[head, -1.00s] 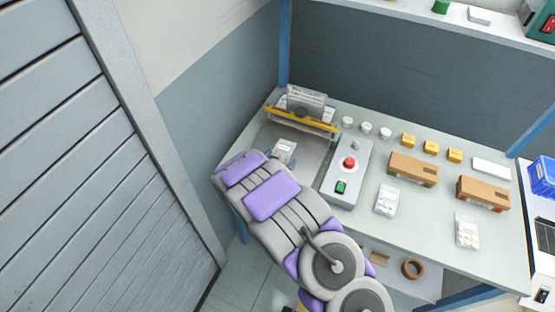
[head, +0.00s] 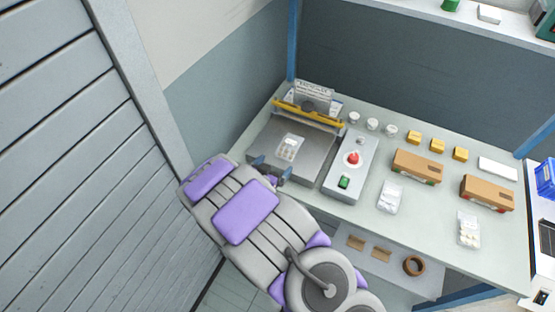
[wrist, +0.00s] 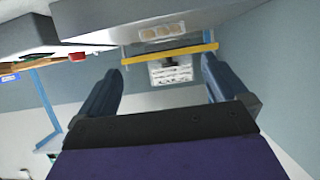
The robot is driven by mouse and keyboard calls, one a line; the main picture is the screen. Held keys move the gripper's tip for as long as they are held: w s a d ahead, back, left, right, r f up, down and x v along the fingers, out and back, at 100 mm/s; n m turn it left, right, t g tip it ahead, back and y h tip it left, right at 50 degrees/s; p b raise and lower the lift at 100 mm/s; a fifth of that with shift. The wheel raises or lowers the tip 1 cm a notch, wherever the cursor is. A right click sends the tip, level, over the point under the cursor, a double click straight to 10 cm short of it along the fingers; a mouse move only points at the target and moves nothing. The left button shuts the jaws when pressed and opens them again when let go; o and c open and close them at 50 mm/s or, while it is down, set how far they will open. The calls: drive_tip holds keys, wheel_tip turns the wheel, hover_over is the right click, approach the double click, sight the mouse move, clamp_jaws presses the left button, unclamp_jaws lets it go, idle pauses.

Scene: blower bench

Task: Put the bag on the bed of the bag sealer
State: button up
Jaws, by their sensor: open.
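The bag (head: 290,147), clear with pale round items inside, lies on the grey bed (head: 312,165) of the bag sealer, in front of its yellow bar (head: 308,113). It also shows in the wrist view (wrist: 160,33), which looks upside down. My gripper (head: 271,169) is open and empty at the bed's front edge, apart from the bag. In the wrist view both fingers (wrist: 160,72) are spread wide with nothing between them.
A control box with a red button (head: 353,158) and green switch stands right of the bed. Two more bags (head: 390,196) (head: 469,230), brown boxes (head: 417,166), yellow blocks (head: 437,145) and white cups (head: 372,124) sit on the bench. A slatted wall (head: 70,150) is at left.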

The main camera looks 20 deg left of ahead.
drive_tip(key=w+d+r+g+y, duration=0.25)
drive_tip(key=d+r+g, duration=0.2)
drive_tip(key=r, duration=0.55)
drive_tip(key=s+d+r+g+y, duration=0.2)
drive_tip(key=s+d+r+g, duration=0.2)
drive_tip(key=s+d+r, duration=0.25)
drive_tip(key=s+d+r+g+h, duration=0.1)
drive_tip(key=s+d+r+g, duration=0.2)
drive_tip(key=s+d, duration=0.9)
drive_tip(key=s+d+r+n+g+h, duration=0.1)
drive_tip(key=s+d+r, duration=0.4)
drive_tip(key=s+d, duration=0.8)
drive_tip(key=s+g+h, duration=0.1)
drive_tip(key=s+g, duration=0.1)
drive_tip(key=s, duration=0.1)
drive_tip(key=shift+s+d+r+g, duration=0.25)
drive_tip(key=shift+d+r+g, duration=0.05)
drive_tip(key=shift+r+g, duration=0.05)
